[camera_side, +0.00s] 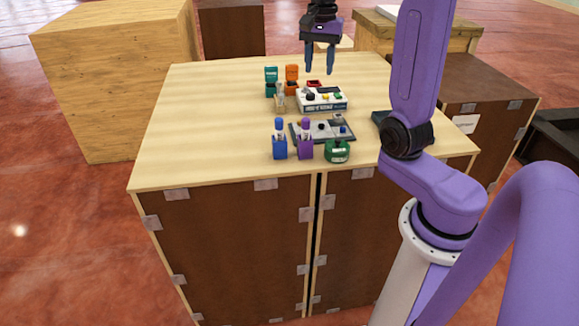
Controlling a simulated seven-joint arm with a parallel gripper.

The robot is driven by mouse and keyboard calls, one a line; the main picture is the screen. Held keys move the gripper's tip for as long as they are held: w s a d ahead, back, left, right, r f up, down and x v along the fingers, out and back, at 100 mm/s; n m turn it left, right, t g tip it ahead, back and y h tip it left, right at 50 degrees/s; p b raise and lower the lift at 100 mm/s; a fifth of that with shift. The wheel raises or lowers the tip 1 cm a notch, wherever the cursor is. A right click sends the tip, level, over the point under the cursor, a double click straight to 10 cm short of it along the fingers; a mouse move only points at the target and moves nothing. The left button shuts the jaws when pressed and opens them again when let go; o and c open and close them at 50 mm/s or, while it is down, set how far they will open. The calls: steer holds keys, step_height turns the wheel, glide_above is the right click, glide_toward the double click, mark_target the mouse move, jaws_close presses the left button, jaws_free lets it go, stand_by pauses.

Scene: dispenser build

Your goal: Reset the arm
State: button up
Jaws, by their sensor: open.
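My gripper (319,70) hangs above the back part of the table, its fingers pointing down and apart. It is open, and nothing shows between the fingers. It is above and behind the items on the table (200,130) and looks clear of them. My purple arm comes in from the right and covers part of the table's right side.
Blue (279,145) and purple (305,145) bottles, a green container (337,151), a grey tray (345,126), a white box (310,105), and teal (271,75) and orange (292,74) items crowd mid-table. The table's left side is clear. Wooden crates (115,80) stand around.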

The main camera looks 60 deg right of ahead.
steer(key=s+a+f+n, duration=0.2)
steer(key=s+a+n, duration=0.1)
steer(key=a+n, duration=0.4)
steer(key=s+a+f+n, duration=0.25)
steer(key=a+n, duration=0.35)
steer(key=a, duration=0.3)
steer(key=s+a+f+n, duration=0.2)
steer(key=s+a+n, duration=0.1)
steer(key=s+n, duration=0.3)
steer(key=s+a+f+n, duration=0.2)
steer(key=s+n, duration=0.5)
steer(key=s, duration=0.4)
steer(key=shift+s+a+n, duration=0.15)
steer(key=shift+a+n, duration=0.15)
steer(key=shift+a, duration=0.1)
